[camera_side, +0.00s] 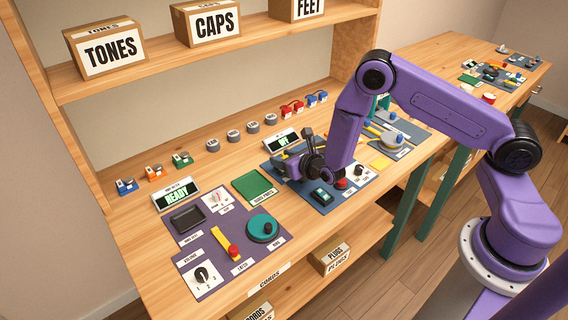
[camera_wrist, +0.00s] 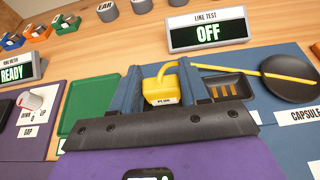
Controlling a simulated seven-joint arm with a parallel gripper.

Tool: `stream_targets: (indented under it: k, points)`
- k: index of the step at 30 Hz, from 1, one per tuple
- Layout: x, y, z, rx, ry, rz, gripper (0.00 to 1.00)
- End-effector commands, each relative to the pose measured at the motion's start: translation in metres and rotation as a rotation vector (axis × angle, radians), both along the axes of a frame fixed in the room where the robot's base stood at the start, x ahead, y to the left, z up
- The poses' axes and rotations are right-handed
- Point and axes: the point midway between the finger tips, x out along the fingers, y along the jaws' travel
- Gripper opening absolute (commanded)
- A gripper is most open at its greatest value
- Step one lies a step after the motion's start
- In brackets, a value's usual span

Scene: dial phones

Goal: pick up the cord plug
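The cord plug (camera_wrist: 160,91) is a yellow block with a small white label, in the middle of the wrist view. A yellow cord (camera_wrist: 235,70) arches up from it and runs right to a dark round disc (camera_wrist: 291,76). My gripper (camera_wrist: 160,80) has its blue fingers apart, one on each side of the plug. I see no clear grip, and cannot tell whether either finger touches it. In the side view my gripper (camera_side: 287,170) is low over the blue mat (camera_side: 322,204) and hides the plug there.
A dark tray (camera_wrist: 239,86) with gold strips sits close right of the plug. The LINE TEST display (camera_wrist: 209,31) behind reads OFF. A green pad (camera_wrist: 76,108) lies left. A purple mat (camera_side: 215,277) with a dial, yellow lever and teal knob is further left.

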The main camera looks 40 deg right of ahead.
Motion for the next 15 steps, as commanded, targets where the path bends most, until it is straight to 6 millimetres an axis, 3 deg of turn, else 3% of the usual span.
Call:
stream_targets:
  k: [15]
  points:
    - [-0.0001,0.0003,0.0023,0.000,0.000,0.001,0.14]
